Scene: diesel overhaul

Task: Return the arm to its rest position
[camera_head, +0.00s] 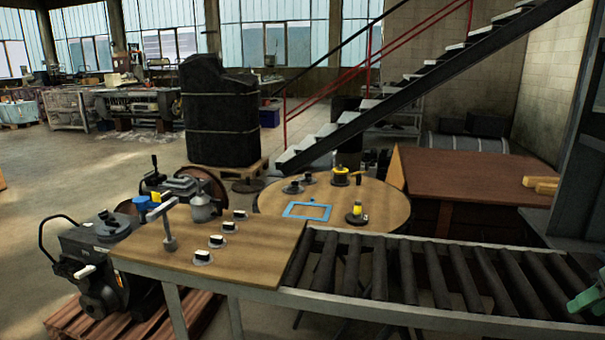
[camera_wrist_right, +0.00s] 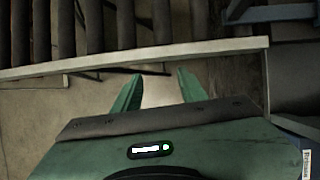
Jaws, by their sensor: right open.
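My right gripper (camera_wrist_right: 160,92) is open and empty in the right wrist view. Its two green fingers stand apart, with bare floor behind them and the pale rail of the roller conveyor just beyond the tips. In the head view only a green part of the right gripper (camera_head: 585,302) shows at the right edge, beside the right end of the roller conveyor (camera_head: 400,312). Nothing is seen between the fingers. My left gripper is in neither view.
A wooden work board (camera_head: 262,248) with several small parts adjoins the conveyor on the left. A round table (camera_head: 385,205) with a blue frame (camera_head: 306,210) stands behind it. A brown bench (camera_head: 470,175) is at the back right. An engine (camera_head: 95,255) stands at the left.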

